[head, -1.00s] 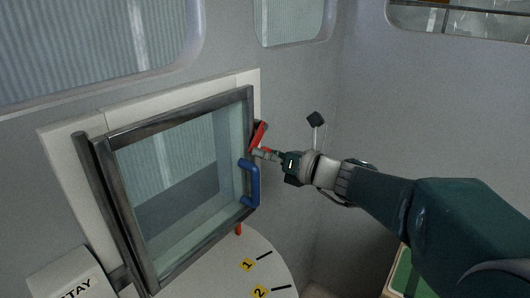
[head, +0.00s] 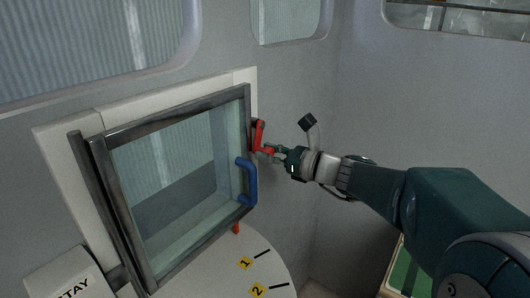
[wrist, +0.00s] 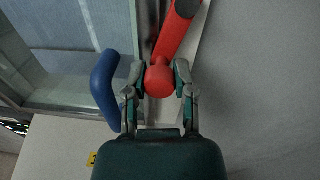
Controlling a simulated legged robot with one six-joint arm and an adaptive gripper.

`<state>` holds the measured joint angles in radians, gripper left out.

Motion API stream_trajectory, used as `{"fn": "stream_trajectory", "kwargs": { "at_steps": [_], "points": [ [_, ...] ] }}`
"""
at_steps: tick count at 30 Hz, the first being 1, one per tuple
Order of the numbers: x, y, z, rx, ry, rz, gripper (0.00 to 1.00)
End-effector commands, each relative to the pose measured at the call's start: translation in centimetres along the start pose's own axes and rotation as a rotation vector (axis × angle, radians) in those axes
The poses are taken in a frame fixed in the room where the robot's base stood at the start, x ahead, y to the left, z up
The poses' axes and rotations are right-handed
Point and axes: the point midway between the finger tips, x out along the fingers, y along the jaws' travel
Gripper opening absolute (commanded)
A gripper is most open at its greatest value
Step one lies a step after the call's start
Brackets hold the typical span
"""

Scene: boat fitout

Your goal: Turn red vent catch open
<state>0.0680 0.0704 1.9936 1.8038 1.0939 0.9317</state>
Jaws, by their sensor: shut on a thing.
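The red vent catch (head: 258,135) sits at the right edge of a glazed vent with a dark metal frame (head: 175,112). It stands nearly upright in the head view. In the wrist view the red catch (wrist: 175,35) runs up from its round knob, leaning right. My gripper (head: 270,152) reaches in from the right and is at the catch's lower end. In the wrist view my gripper (wrist: 159,78) has its two fingers on either side of the red knob, shut on it. The fingers partly hide the knob's sides.
A blue handle (head: 248,182) is on the vent frame just left of and below my gripper; it also shows close by in the wrist view (wrist: 104,88). An orange-red piece (head: 237,228) is under the frame. A round white surface (head: 225,265) with yellow number tags lies below.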

Motion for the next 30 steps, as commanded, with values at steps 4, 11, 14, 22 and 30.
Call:
{"fn": "stream_trajectory", "kwargs": {
  "at_steps": [4,11,14,22,30],
  "points": [
    [0.0,-0.6,-0.2,-0.109,0.008,-0.003,0.00],
    [0.0,-1.1,-0.4,-0.233,0.017,-0.006,0.00],
    [-0.1,-1.3,-0.4,-0.267,0.019,-0.007,0.00],
    [-0.1,-1.5,-0.4,-0.308,0.023,-0.008,0.00],
    [-0.1,-1.6,-0.4,-0.309,0.023,-0.009,0.00]
  ]
}}
